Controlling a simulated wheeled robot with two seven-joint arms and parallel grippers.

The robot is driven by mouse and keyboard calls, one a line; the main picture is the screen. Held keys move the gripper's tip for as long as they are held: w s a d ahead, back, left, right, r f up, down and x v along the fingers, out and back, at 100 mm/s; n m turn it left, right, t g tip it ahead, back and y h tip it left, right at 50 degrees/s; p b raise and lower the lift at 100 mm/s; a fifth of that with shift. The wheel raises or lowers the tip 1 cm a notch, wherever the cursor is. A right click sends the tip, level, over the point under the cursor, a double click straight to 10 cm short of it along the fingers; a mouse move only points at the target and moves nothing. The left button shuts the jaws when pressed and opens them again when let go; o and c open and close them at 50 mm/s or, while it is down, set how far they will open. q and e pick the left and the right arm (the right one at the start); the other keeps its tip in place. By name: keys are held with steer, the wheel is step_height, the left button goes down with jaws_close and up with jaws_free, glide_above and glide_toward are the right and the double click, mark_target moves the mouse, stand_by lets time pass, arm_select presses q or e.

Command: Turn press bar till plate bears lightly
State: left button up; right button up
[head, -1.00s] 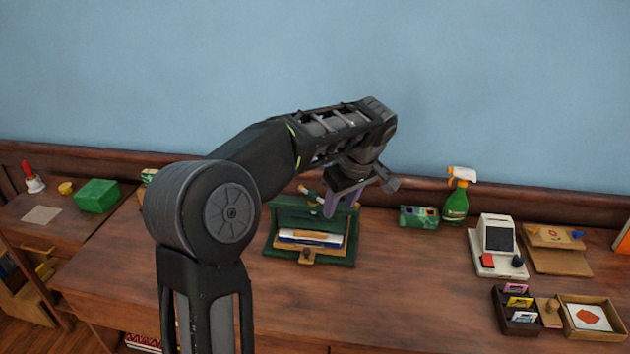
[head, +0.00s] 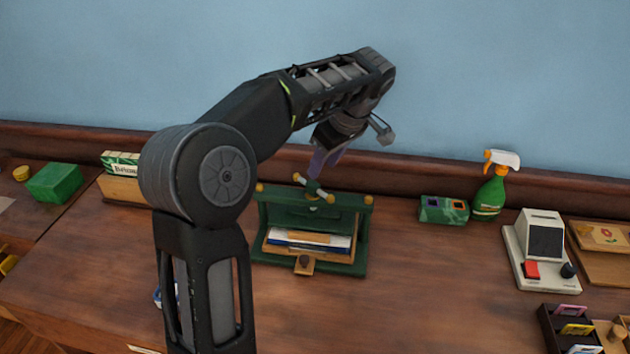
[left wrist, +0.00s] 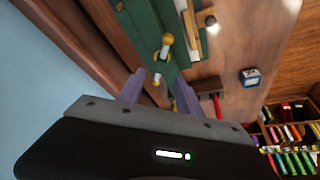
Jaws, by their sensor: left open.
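The green press (head: 362,225) stands on the wooden counter, with papers and a wooden piece inside it. Its press bar (head: 316,188) sits on top, slanting, with a pale yellow ball at each end. The bar also shows in the left wrist view (left wrist: 162,60). My left gripper (head: 318,163) is just above and behind the bar, pointing down. In the left wrist view its two purple fingers (left wrist: 158,90) are apart, with the bar's near ball between or just beyond their tips; contact cannot be told. The plate's contact with the papers is unclear. My right gripper is out of view.
A card box (head: 122,175) and a green block (head: 54,183) are to the left. The counter in front of the press is clear.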

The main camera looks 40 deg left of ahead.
mark_target(314, 184)
arm_select(q)
steer(key=shift+s+r, duration=0.1)
steer(key=shift+r, duration=0.05)
steer(key=shift+f, duration=0.4)
steer(key=b+x, duration=0.2)
steer(key=x, duration=0.1)
steer(key=shift+b, duration=0.4)
steer(key=x, duration=0.3)
steer(key=shift+a, duration=0.2)
steer(key=shift+a+f, duration=0.15)
steer(key=shift+f, duration=0.35)
steer(key=shift+c, duration=0.2)
jaws_close()
